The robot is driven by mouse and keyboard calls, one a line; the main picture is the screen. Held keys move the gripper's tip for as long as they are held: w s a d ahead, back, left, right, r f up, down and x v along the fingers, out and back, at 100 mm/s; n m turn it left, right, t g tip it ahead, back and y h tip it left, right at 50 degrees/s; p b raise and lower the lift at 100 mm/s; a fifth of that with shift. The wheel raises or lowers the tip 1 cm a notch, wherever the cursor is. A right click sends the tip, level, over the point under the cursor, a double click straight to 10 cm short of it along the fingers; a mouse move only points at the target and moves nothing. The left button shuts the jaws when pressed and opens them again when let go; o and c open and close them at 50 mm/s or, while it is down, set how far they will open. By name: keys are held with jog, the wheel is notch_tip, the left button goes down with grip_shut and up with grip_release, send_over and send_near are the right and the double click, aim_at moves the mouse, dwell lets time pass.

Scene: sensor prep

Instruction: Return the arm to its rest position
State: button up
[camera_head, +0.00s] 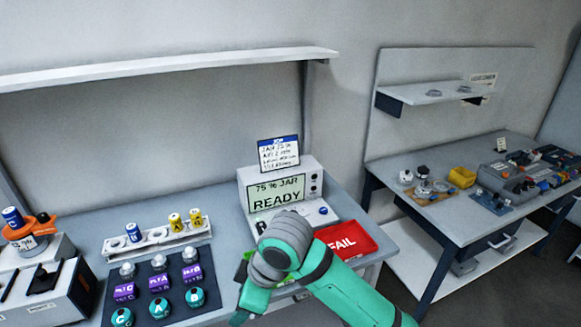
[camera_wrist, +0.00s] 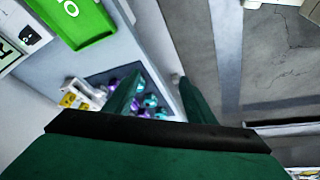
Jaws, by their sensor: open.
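My arm (camera_head: 345,290), green with a grey wrist joint, reaches in from the lower right of the head view over the front of the bench. My gripper (camera_head: 246,292) is at its end, pointing down to the left, partly hidden by the wrist. In the wrist view its dark green fingers stand apart with nothing seen between them, so it is open and empty. It hangs in front of the tester (camera_head: 313,180), whose screen reads "75 % JAR READY".
A red FAIL tray (camera_head: 362,247) lies right of the wrist. A green tray (camera_wrist: 95,28) shows in the wrist view. A dark mat (camera_head: 178,275) with several purple and teal pieces and a white rack (camera_head: 155,241) stand left. A second bench (camera_head: 452,220) is at right.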

jog(key=w+a+r+m+t+y, duration=0.2)
jog(key=a+r+m+t+y, duration=0.1)
jog(key=a+y, duration=0.3)
jog(key=w+a+r+m+t+y, duration=0.2)
jog(key=a+m+t+y, duration=0.15)
jog(key=a, duration=0.45)
jog(key=s+d+f+m+t+h, duration=0.45)
jog(key=s+d+f+m, duration=0.2)
jog(key=f, duration=0.25)
jog(key=s+d+f+m+t+h, duration=0.45)
jog(key=d+f+m+h, duration=0.2)
jog(key=f, duration=0.25)
jog(key=s+d+f+n+h, duration=0.1)
jog(key=s+d, duration=0.4)
jog(key=s, duration=0.6)
jog(key=s+d+f+n+g+h, duration=0.1)
jog(key=s+d+f+n+h, duration=0.1)
jog(key=s+d, duration=0.4)
jog(key=s, duration=0.5)
jog(key=shift+s+d+f, duration=0.15)
jog(key=shift+s+d, duration=0.1)
jog(key=shift+d, duration=0.05)
